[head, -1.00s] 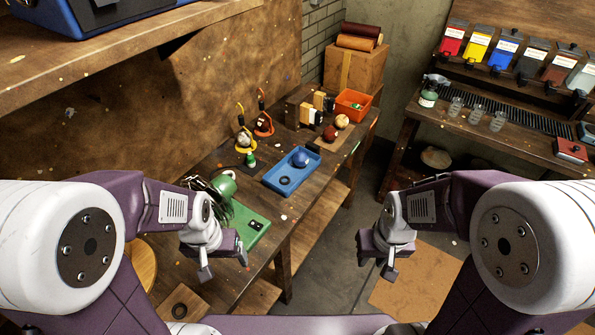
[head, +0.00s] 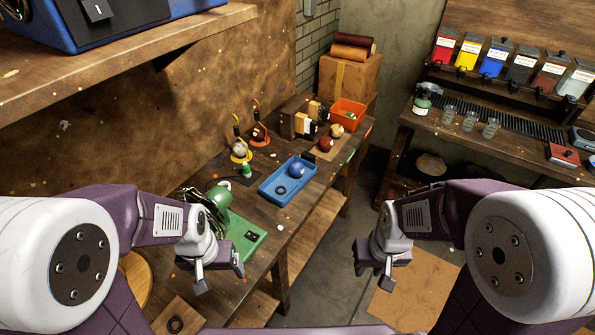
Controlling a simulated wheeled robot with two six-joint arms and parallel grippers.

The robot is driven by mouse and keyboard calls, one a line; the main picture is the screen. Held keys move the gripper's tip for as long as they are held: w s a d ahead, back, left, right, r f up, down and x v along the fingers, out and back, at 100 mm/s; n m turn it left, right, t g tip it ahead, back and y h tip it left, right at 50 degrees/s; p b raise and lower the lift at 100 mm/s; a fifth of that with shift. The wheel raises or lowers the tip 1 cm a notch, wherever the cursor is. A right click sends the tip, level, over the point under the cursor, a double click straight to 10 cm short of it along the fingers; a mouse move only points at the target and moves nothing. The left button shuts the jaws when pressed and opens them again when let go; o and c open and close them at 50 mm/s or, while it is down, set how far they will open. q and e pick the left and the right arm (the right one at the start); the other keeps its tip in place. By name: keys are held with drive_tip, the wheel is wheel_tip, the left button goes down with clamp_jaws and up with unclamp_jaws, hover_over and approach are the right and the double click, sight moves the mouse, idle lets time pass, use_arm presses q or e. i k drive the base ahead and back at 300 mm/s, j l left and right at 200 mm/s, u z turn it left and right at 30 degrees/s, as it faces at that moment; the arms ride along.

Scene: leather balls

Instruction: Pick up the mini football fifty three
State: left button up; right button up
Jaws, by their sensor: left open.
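Several small balls are on the workbench (head: 300,215), and no number is readable on any, so I cannot tell which is the mini football fifty three. A pale brown ball (head: 239,149) sits on a yellow stand and a dark red ball (head: 259,134) on an orange stand. A blue ball (head: 297,170) is in a blue tray (head: 270,190). A dark red ball (head: 326,144) and a tan ball (head: 337,130) lie near the back. My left gripper (head: 219,276) is open and empty over the bench's near part. My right gripper (head: 374,276) looks open and empty, right of the bench.
An orange bin (head: 349,115) and cardboard box (head: 347,80) are at the back. A shelf (head: 150,50) overhangs the upper left.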

sight(296, 169)
drive_tip(key=i+l+u, duration=0.15)
drive_tip(key=l+u, duration=0.3)
drive_tip(key=l, duration=0.3)
drive_tip(key=l+u, duration=0.45)
drive_tip(key=l, duration=0.3)
drive_tip(key=i+l+u, duration=0.85)
drive_tip(key=i+l, duration=0.1)
drive_tip(key=l, duration=0.1)
